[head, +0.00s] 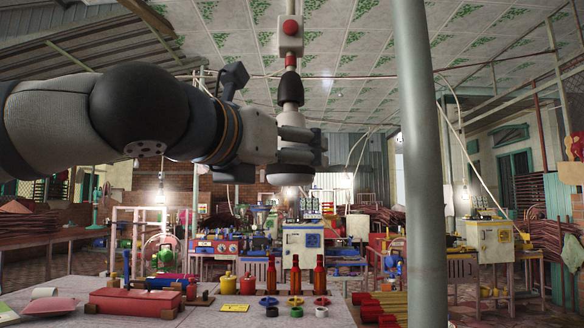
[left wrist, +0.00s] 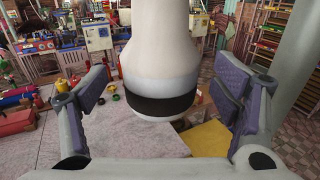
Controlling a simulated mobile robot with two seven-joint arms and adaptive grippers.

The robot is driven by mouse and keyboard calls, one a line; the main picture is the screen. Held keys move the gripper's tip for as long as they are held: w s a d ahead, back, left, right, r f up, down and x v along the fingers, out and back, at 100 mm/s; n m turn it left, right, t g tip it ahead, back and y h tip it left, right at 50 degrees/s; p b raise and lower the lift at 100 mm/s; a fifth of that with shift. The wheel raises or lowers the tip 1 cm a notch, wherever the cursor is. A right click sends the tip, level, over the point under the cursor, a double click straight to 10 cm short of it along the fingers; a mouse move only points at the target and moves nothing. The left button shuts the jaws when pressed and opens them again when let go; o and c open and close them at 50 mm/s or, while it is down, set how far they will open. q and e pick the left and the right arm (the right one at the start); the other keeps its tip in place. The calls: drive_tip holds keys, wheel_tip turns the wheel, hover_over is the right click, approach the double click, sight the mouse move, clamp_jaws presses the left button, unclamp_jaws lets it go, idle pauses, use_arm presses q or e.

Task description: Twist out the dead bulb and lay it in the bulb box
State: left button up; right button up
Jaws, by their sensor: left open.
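A hanging lamp fixture (head: 291,38) comes down from the ceiling, with a dark and pale stem under it. In the left wrist view a large white body with a black band (left wrist: 158,65) hangs between the fingers of my left gripper (left wrist: 160,105). The fingers are spread, with a gap on each side of it. I cannot tell where bulb and socket meet. No bulb box is clearly identifiable. My right gripper is out of view.
A grey post (head: 420,150) stands right of the lamp. The table below (head: 235,312) carries a red box (head: 135,302), dark red bottles (head: 295,275) and small coloured rings. Machines (head: 303,240) stand behind. A yellow sheet (left wrist: 208,138) lies below in the left wrist view.

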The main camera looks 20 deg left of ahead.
use_arm(q)
drive_tip(key=shift+w+d+r, duration=0.1)
drive_tip(key=shift+w+d, duration=0.05)
drive_tip(key=shift+w, duration=0.6)
drive_tip(key=shift+w+d, duration=0.1)
drive_tip(key=shift+w, duration=0.6)
drive_tip(key=shift+c, duration=0.2)
drive_tip(key=c, duration=1.2)
drive_tip(key=o, duration=0.5)
drive_tip(key=c, duration=0.4)
drive_tip(key=shift+s+r+m+h, duration=0.1)
drive_tip(key=shift+s+m+h, duration=0.05)
drive_tip(key=shift+m+h, duration=0.25)
